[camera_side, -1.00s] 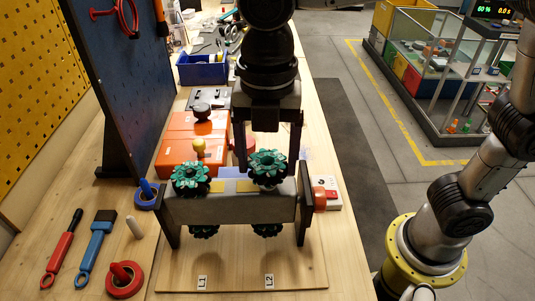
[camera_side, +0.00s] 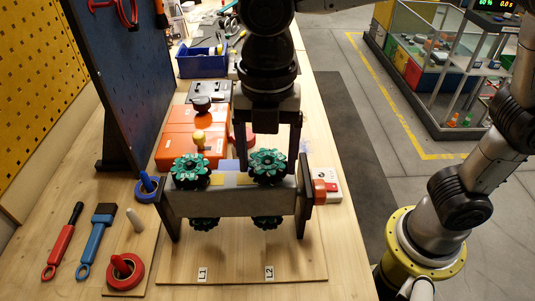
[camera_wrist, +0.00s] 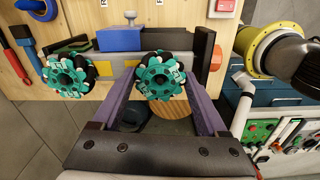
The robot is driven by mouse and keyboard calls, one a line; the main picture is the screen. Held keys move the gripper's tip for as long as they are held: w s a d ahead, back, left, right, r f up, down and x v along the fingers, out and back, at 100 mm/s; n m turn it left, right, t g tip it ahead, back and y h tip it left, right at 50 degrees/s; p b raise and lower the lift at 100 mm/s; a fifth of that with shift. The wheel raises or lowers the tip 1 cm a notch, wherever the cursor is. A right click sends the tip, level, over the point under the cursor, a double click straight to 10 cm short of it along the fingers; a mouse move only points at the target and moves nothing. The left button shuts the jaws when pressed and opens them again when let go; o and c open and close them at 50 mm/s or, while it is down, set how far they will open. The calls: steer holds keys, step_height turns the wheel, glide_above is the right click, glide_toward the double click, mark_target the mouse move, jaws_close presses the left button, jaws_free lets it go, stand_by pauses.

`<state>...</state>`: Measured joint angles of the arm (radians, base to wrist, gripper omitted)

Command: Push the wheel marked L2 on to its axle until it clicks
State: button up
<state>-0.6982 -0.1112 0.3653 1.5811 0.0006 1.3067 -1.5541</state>
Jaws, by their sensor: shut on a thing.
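The L2 wheel is the right-hand upper green wheel (camera_side: 268,165) on the grey chassis (camera_side: 235,204), above the label L2 (camera_side: 269,273). My gripper (camera_side: 268,172) reaches down with one finger on each side of this wheel and is shut on it. The wrist view shows the same wheel (camera_wrist: 160,77) between my fingertips. The wheel sits against the chassis's upper edge, and its axle is hidden behind it. The other upper green wheel (camera_side: 190,168) sits to the left, above the label L1 (camera_side: 202,275). I cannot tell whether the L2 wheel is fully seated.
Two lower wheels show under the chassis. Orange boxes (camera_side: 190,135) stand behind. Blue and red tape rolls, a red-handled tool (camera_side: 62,243) and a blue brush (camera_side: 96,245) lie left. The board in front is clear.

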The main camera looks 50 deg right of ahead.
mark_target(267, 160)
steer(key=shift+f, duration=0.4)
stand_by(0.3)
steer(key=o, duration=1.5)
steer(key=shift+c, duration=0.2)
steer(key=shift+r, duration=0.1)
steer(key=shift+r, duration=2.45)
steer(key=shift+w+d, duration=0.1)
